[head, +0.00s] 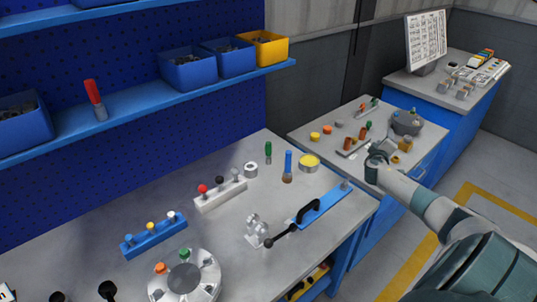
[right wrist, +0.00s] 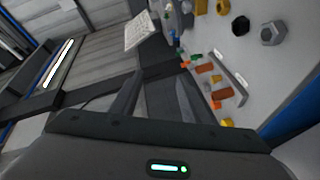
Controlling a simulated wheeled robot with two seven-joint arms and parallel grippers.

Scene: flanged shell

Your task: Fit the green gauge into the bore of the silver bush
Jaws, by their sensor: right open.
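The green gauge (head: 268,151) stands upright on the near bench, towards its back edge. The silver bush (head: 251,169) is a short ring with a dark bore, just left of and nearer than the gauge; the two are apart. My right gripper (head: 376,158) is over the second bench at the right, well away from both. In the right wrist view my right gripper (right wrist: 155,88) is open, with nothing seen between its dark fingers. The gauge and bush cannot be made out in that view. My left gripper is not in view.
The silver flanged shell (head: 163,285) is at the near bench's front. A white block with knobs (head: 220,196), a blue knobbed block (head: 153,236), a blue-handled brush (head: 288,168), a yellow-topped tin (head: 309,163) and a blue clamp bar (head: 325,204) surround the middle. Small parts crowd the second bench (head: 315,153).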

